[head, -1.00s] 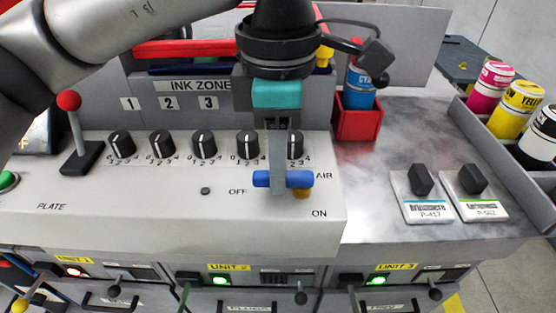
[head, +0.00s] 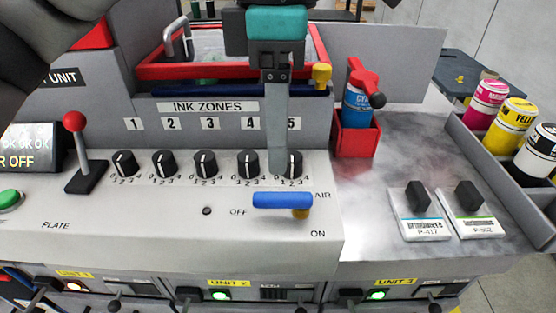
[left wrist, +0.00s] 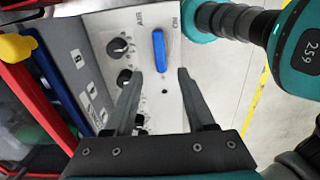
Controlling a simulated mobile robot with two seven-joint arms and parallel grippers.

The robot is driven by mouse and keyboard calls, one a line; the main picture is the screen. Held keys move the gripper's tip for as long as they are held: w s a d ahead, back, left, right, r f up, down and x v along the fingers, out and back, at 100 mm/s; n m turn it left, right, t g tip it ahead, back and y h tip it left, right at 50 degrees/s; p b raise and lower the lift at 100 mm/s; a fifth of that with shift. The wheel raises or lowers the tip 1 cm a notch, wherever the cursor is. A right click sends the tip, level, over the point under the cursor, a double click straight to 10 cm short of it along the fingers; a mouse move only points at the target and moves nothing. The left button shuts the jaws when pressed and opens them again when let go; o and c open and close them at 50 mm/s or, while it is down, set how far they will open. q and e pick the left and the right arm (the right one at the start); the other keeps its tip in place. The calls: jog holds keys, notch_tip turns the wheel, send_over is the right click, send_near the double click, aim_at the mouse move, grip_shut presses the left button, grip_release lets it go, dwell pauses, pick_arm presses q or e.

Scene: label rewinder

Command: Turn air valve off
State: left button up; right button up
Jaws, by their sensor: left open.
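The air valve has a blue lever (head: 282,201) on a brass-coloured stem, on the sloping grey panel between the OFF, AIR and ON labels. The lever lies sideways, its long end reaching left toward OFF. In the left wrist view the blue lever (left wrist: 159,52) shows beyond and between my fingers. My left gripper (head: 277,168) is above and behind the lever, apart from it, with a finger in front of the knob at zone 5. In the left wrist view my left gripper (left wrist: 158,75) is open and empty. My right gripper is not in view.
A red-balled lever (head: 78,150) stands further left. A red holder (head: 355,137) with a cyan bottle and two white plate cards (head: 420,216) are on the right. Free surface lies between them.

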pick_arm(q)
notch_tip(320, 180, up, 7)
jog(key=p, duration=0.1)
jog(key=shift+r+p, duration=0.15)
jog(key=shift+p, duration=0.15)
